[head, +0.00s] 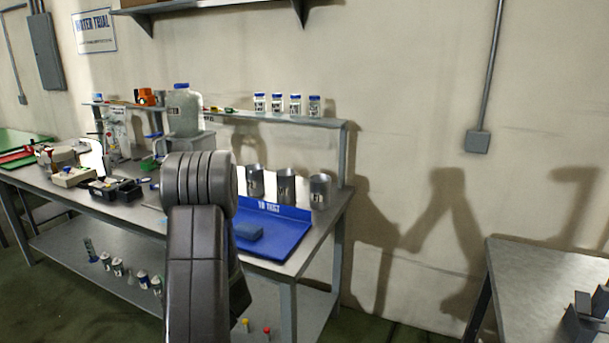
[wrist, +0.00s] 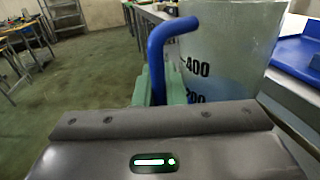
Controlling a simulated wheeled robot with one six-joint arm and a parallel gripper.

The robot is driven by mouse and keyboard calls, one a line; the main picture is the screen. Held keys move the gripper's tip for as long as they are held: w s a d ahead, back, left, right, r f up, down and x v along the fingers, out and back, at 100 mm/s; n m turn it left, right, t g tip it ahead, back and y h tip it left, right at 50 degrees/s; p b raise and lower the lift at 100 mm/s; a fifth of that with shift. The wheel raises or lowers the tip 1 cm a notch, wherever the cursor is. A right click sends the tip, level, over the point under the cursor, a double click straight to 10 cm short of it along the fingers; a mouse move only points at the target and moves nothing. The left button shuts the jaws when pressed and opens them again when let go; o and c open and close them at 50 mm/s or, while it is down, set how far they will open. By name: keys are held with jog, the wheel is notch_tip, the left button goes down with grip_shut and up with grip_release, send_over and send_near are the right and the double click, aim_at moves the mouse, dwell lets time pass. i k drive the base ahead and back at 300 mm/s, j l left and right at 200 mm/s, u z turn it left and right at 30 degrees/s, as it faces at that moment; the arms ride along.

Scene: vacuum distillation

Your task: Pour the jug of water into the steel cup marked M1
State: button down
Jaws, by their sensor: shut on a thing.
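The jug (wrist: 235,45) is in the wrist view, a clear container with 400 and 200 marks and a blue handle (wrist: 158,60). My gripper (wrist: 160,95) has greenish fingers shut on the handle. The jug looks roughly upright. In the head view my arm hides both gripper and jug. Three steel cups stand at the right end of the bench: a left cup (head: 255,182), a middle cup (head: 287,186) and a right cup (head: 320,191). Their marks are too small to read surely, so I cannot tell which is M1.
A shelf (head: 285,119) with several small jars runs behind. A large blue-capped container (head: 184,112) stands at left. Another table (head: 545,280) is at far right.

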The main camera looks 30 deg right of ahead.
aim_at(285, 178)
jog(key=k+l, duration=0.15)
jog(key=l, duration=0.2)
jog(key=k+l, duration=0.35)
jog(key=l, duration=0.3)
jog(key=k+l, duration=0.2)
jog(key=l, duration=0.15)
